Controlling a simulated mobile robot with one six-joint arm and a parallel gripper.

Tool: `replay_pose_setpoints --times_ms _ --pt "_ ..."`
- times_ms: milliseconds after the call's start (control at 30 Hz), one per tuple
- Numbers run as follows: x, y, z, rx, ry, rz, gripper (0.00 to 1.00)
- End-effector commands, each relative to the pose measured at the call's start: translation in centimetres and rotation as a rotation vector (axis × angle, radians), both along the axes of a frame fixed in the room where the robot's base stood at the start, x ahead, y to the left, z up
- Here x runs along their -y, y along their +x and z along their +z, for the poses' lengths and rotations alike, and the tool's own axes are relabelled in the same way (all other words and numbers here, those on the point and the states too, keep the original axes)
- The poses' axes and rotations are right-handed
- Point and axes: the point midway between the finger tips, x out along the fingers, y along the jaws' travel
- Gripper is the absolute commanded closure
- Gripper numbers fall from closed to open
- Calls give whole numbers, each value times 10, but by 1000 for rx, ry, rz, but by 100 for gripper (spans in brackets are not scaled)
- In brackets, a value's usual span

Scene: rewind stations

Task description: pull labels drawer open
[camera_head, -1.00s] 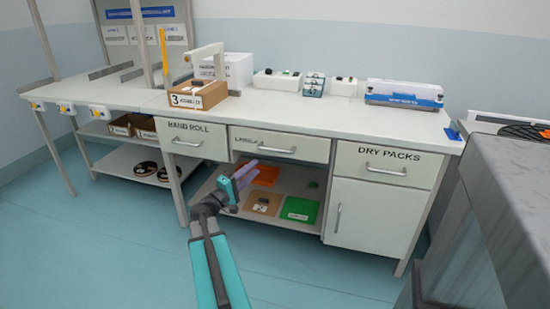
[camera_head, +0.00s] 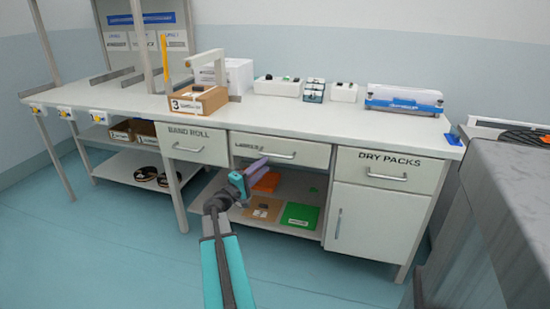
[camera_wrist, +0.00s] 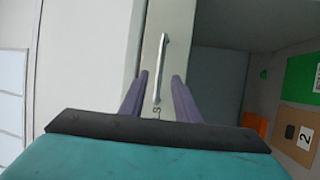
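The labels drawer (camera_head: 310,152) is the middle drawer of the white workbench, between the band roll and dry packs drawers. My gripper (camera_head: 256,166) is just in front of and below the left part of this drawer. In the wrist view the drawer handle (camera_wrist: 162,62) lies between and beyond the two purple fingers (camera_wrist: 158,97), which are apart with nothing held between them. I cannot tell the exact gap to the handle.
The band roll drawer (camera_head: 197,147) is to the left, the dry packs drawer (camera_head: 388,173) to the right. Below is an open shelf with an orange sheet (camera_head: 266,182) and a green folder (camera_head: 299,215). A grey machine (camera_head: 490,220) stands at the right. The floor in front is clear.

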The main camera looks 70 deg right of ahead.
Motion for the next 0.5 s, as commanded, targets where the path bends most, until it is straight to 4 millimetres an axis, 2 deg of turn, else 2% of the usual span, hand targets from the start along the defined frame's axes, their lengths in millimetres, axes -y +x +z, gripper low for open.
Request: replay_pose_setpoints --times_ms 100,500 --pt "19 -6 3 0 -1 -2 70" --pt "67 -23 13 0 -1 -2 70"
